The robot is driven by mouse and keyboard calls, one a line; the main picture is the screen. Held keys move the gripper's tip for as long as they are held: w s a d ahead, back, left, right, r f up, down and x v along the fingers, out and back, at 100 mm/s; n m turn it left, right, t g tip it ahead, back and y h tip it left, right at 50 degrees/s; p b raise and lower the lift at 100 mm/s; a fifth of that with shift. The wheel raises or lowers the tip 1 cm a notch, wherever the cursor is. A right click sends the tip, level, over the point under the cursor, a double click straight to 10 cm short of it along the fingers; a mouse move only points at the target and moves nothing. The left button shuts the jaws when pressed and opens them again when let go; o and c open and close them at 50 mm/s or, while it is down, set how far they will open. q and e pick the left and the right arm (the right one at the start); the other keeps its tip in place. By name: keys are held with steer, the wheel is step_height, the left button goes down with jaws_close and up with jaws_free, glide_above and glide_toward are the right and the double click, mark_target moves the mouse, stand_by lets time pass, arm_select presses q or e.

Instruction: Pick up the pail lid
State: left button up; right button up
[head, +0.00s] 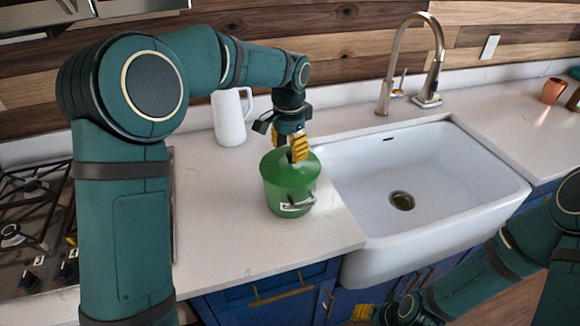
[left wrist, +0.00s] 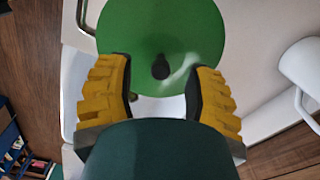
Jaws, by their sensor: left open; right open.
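The green pail (head: 282,204) stands upright on the white counter, left of the sink, with a metal handle on its front. Its round green lid (head: 275,170) sits on top; the lid also fills the upper middle of the left wrist view (left wrist: 160,28). A small black knob (left wrist: 160,67) rises from the lid. My left gripper (head: 294,151) is open, pointing down just above the lid. In the left wrist view its yellow fingers lie on either side of the knob, with gaps on both sides. My right gripper (head: 366,313) is low at the bottom edge, partly shown, away from the pail.
A white pitcher (head: 230,118) stands behind the pail to the left. The white sink (head: 345,170) with a tall faucet (head: 388,80) is to the right. A gas stove (head: 30,225) is at the left. The counter (head: 235,240) in front of the pail is clear.

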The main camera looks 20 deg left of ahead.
mark_target(290, 153)
arm_select(q)
step_height(290, 153, down, 3)
steer(key=shift+w+f, duration=0.15)
steer(key=shift+f, duration=0.05)
jaws_close()
stand_by(0.3)
